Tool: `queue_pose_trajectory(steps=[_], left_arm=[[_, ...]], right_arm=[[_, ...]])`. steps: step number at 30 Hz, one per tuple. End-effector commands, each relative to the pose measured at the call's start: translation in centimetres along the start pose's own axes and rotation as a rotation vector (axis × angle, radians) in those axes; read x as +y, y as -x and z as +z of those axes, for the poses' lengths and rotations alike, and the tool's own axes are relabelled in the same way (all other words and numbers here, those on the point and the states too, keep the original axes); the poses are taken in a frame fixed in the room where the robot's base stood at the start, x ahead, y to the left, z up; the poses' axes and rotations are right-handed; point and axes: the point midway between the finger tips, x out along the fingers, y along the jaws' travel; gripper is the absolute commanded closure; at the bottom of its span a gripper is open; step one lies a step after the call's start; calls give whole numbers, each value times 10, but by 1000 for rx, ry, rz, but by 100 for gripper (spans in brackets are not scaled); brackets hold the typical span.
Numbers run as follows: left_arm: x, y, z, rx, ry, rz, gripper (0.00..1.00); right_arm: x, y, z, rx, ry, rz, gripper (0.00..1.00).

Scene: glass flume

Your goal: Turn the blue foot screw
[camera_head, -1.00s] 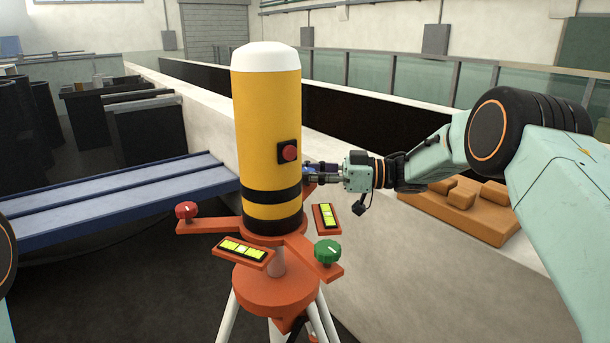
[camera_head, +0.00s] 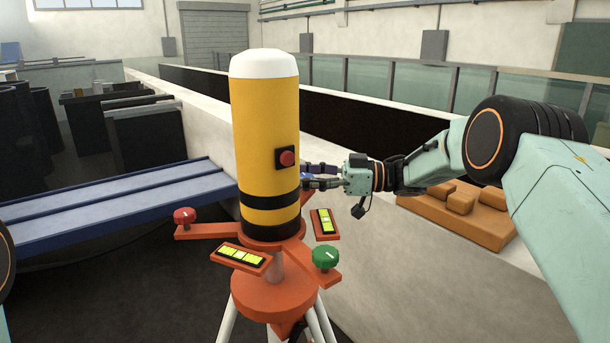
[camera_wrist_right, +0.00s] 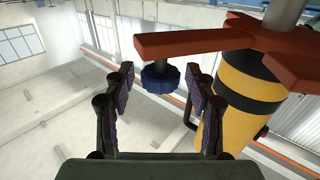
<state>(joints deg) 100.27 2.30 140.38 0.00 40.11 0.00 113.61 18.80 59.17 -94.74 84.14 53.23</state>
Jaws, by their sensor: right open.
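My right gripper (camera_wrist_right: 161,90) is open, with one finger on each side of the screw and a visible gap to both. In the head view, my right gripper (camera_head: 308,176) reaches in from the right behind the yellow instrument (camera_head: 265,155). Only a little blue shows between its fingers there. The red foot screw (camera_head: 185,216) and the green foot screw (camera_head: 325,257) sit on the other two arms. My left gripper is out of view.
Two bubble levels lie on the base, one in front (camera_head: 241,257) and one at the right (camera_head: 325,222). A red button (camera_head: 287,158) faces right on the instrument. The flume's pale wall (camera_head: 400,265) runs behind, with an orange block tray (camera_head: 455,222) on it.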

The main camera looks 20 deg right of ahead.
Motion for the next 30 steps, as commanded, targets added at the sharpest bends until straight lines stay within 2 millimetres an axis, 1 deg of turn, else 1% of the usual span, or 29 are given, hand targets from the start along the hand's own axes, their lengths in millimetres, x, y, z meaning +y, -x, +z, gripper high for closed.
queue_pose_trajectory(steps=[5, 8, 11, 18, 21, 25, 30], left_arm=[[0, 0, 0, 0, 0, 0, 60], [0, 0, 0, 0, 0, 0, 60], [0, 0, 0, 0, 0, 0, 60], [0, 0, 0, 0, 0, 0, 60], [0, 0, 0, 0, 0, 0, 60], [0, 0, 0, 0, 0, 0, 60], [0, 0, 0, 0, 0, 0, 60]], right_arm=[[0, 1, 1, -2, -2, 0, 45], [0, 10, 1, -1, -2, 1, 45], [0, 26, 1, 0, -2, 2, 45], [1, 76, 1, 1, -2, 4, 45], [1, 94, 1, 1, -1, 3, 45], [0, 110, 1, 1, -1, 1, 45], [0, 120, 1, -1, -1, 0, 45]])
